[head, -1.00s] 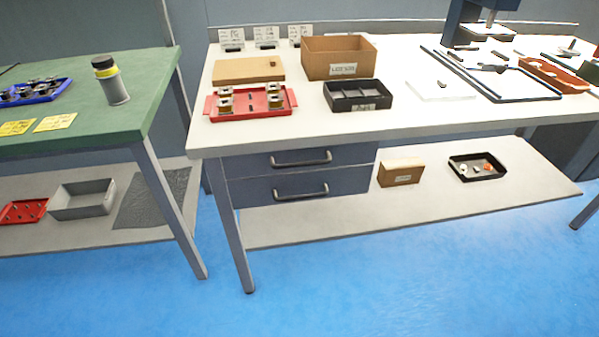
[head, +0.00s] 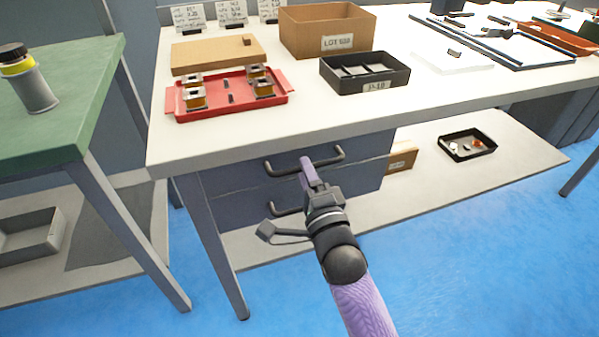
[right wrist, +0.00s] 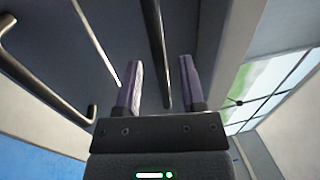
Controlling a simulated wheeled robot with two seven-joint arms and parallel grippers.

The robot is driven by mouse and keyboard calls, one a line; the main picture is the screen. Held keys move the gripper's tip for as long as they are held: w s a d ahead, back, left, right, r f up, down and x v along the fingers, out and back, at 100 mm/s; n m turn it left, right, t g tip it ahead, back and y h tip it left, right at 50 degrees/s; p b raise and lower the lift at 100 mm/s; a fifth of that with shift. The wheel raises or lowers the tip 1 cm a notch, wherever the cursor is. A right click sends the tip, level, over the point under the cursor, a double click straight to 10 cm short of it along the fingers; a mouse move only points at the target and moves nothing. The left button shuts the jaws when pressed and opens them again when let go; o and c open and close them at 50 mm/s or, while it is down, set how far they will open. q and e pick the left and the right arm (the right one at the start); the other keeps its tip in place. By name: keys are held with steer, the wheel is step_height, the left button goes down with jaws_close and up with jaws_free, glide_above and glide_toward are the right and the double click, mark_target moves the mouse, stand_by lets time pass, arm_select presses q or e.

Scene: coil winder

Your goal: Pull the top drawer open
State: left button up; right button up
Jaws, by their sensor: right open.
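The top drawer (head: 240,178) is a dark blue-grey front under the white bench top and looks closed. Its dark bar handle (head: 330,162) runs across the front; part of it is hidden behind my gripper. My right gripper (head: 306,166) is at this handle. In the right wrist view its two purple fingers (right wrist: 161,82) are apart, with the top handle bar (right wrist: 157,45) between them and a gap visible on each side. The lower drawer's handle (right wrist: 40,80) shows at the left there. My left gripper is not in view.
On the white bench (head: 300,118) stand a red tray (head: 228,100) with spools, a black divided tray (head: 385,88) and a cardboard box (head: 300,45). A lower shelf (head: 430,180) holds a small black tray (head: 492,146). A green table (head: 75,110) stands at the left.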

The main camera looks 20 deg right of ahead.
steer(key=shift+w+r, duration=0.2)
steer(key=shift+w, duration=0.75)
jaws_close()
stand_by(0.7)
